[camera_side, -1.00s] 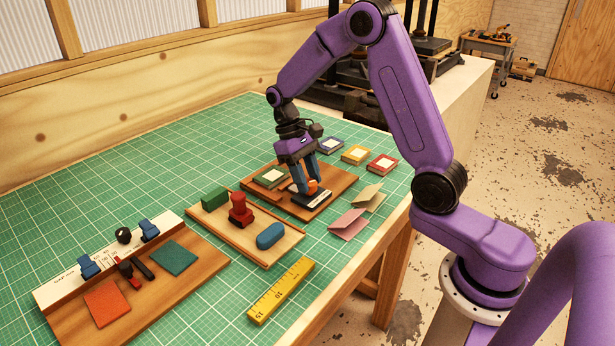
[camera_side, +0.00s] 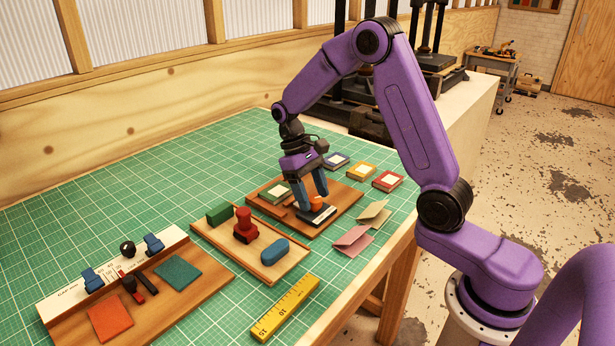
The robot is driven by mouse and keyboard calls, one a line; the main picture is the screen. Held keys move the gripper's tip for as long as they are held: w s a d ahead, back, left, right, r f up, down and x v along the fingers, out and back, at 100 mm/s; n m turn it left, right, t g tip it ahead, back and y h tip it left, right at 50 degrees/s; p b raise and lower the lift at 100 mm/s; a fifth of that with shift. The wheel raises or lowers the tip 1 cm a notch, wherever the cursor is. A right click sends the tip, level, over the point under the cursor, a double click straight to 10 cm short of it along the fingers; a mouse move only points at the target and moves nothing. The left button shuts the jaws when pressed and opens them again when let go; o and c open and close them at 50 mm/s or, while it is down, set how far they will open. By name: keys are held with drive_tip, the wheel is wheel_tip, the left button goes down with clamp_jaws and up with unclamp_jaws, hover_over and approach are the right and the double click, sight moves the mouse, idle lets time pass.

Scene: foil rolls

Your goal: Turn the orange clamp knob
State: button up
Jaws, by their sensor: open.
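The orange clamp knob (camera_side: 316,202) sits on a dark block with a pale label (camera_side: 318,216), on the brown wooden board (camera_side: 345,203) at the back right of the mat. My gripper (camera_side: 314,196) points down over it, with its two blue-grey fingers apart. The fingers reach down to about the knob's height, one at its left and one at its right and behind. The picture is too small to tell whether either finger touches the knob. The fingers partly hide the block and the board behind.
A green-framed tile (camera_side: 275,192) lies close left of my gripper. Beside it is a tray with a red stamp (camera_side: 245,226), green block (camera_side: 219,214) and blue oval (camera_side: 275,250). Folded cards (camera_side: 352,239) and a yellow ruler (camera_side: 286,308) lie near the front edge.

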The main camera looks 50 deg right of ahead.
drive_tip(key=v, duration=1.7)
drive_tip(key=shift+r, duration=0.2)
drive_tip(key=s+a+f+n+t+h, duration=0.1)
drive_tip(key=s+a+f+n+t, duration=0.2)
drive_tip(key=s+a+n, duration=0.6)
drive_tip(key=s+f+n+t, duration=0.1)
drive_tip(key=s+f, duration=0.2)
drive_tip(key=s, duration=0.9)
drive_tip(key=s+d+f+n+y, duration=0.1)
drive_tip(key=s+f, duration=0.3)
drive_tip(key=s, duration=0.8)
drive_tip(key=shift+n+t, duration=0.4)
drive_tip(key=shift+n, duration=0.3)
